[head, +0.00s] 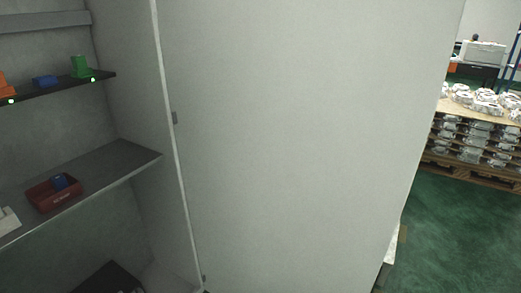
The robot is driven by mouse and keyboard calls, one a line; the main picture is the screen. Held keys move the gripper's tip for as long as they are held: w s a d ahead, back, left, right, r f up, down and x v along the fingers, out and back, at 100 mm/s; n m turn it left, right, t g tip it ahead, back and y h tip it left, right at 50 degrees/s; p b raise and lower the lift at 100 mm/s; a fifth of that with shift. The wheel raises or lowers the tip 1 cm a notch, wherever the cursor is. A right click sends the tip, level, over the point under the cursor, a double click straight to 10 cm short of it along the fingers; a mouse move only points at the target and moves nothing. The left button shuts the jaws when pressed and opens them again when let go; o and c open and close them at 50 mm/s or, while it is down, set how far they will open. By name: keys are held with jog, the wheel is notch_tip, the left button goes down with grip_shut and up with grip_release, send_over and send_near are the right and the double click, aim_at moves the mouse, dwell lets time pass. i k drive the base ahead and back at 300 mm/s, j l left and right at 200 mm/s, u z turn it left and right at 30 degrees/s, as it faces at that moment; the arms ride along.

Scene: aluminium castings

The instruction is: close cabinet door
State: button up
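The cabinet (135,65) stands at the left with its inside exposed. Its grey door (300,140) is open and fills the middle of the head view. The door's hinge side runs along the cabinet's front edge, with small hinges (174,118) showing. The door's free edge is at the right, slanting down from the top. No handle shows on the face I see. My gripper is not in view, so its place relative to the door cannot be told.
Shelves (120,163) hold a red bin (50,193) and small green (81,66), blue and orange items. Beyond the door at the right, a pallet (470,175) carries stacked metal castings (485,100). Green floor (450,240) is clear in front of it.

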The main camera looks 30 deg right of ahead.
aim_at(302, 130)
jog(key=u, duration=1.2)
jog(key=k+l+u, duration=0.2)
jog(key=l, duration=0.15)
jog(key=k+l+u, duration=0.15)
jog(key=l, duration=0.2)
jog(key=k+l, duration=0.2)
jog(key=l, duration=0.2)
jog(key=k+l, duration=0.15)
jog(key=l, duration=0.25)
jog(key=k+l, duration=0.2)
jog(key=l, duration=0.15)
jog(key=k+l, duration=0.15)
jog(key=l, duration=0.25)
jog(key=k+l, duration=0.2)
jog(key=l, duration=0.2)
jog(key=k+l, duration=0.15)
jog(key=l, duration=0.25)
jog(key=k+l, duration=0.2)
jog(key=l, duration=0.2)
jog(key=k+l+z, duration=0.1)
jog(key=l, duration=0.25)
jog(key=k+z, duration=0.15)
jog(key=z, duration=0.25)
jog(key=k+z, duration=0.2)
jog(key=z, duration=0.25)
